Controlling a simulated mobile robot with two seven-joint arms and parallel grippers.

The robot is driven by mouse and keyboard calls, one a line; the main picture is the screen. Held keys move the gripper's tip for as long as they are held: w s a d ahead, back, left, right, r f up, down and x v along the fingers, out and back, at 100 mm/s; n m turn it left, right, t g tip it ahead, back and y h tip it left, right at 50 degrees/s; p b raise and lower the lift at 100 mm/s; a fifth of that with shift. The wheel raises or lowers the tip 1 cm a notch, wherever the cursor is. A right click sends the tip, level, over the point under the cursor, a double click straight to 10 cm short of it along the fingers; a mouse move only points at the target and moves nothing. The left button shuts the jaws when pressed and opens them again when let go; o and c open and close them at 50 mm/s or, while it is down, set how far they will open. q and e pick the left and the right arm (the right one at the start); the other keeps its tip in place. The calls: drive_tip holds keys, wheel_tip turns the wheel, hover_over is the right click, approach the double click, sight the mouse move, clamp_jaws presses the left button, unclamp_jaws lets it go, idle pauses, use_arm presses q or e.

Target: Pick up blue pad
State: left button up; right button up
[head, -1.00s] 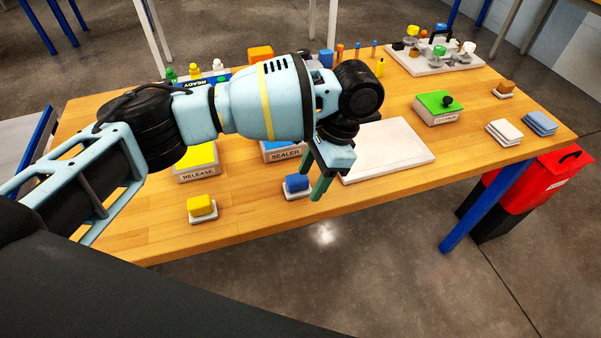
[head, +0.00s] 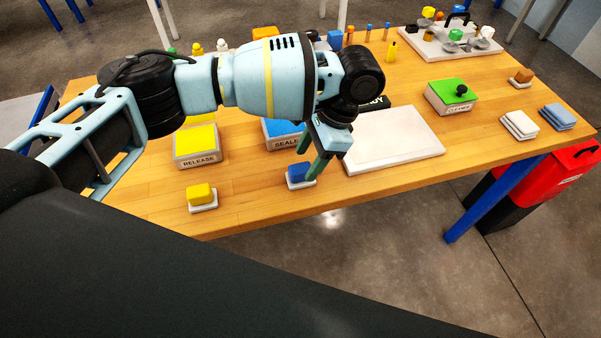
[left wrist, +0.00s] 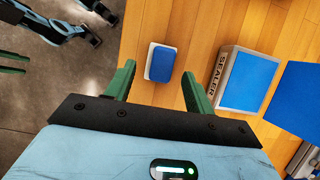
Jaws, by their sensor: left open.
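The blue pad (head: 298,171) sits on a small white holder near the front edge of the wooden table. My left gripper (head: 322,170) is open and empty, with its green fingers pointing down just right of the pad in the head view. In the left wrist view, the blue pad (left wrist: 162,64) lies ahead of and between the open fingers of my left gripper (left wrist: 159,82), apart from both.
The blue-topped SEALER box (head: 283,134) stands behind the pad; it also shows at right in the left wrist view (left wrist: 246,82). A yellow pad (head: 200,193) and the RELEASE box (head: 198,146) are at left. A white board (head: 410,142) lies at right.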

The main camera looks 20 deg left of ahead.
sight(300, 168)
use_arm(q)
drive_tip(key=x, duration=0.4)
drive_tip(key=shift+w+a, duration=0.1)
drive_tip(key=shift+a, duration=0.1)
use_arm(e)
drive_tip(key=shift+w+a+r, duration=0.1)
drive_tip(key=shift+w+r, duration=0.15)
drive_tip(key=shift+w, duration=0.2)
use_arm(q)
drive_tip(key=shift+c, duration=0.2)
drive_tip(key=c, duration=0.8)
drive_tip(key=shift+o, duration=0.2)
drive_tip(key=shift+r, duration=0.15)
use_arm(e)
drive_tip(key=shift+s+f, duration=0.1)
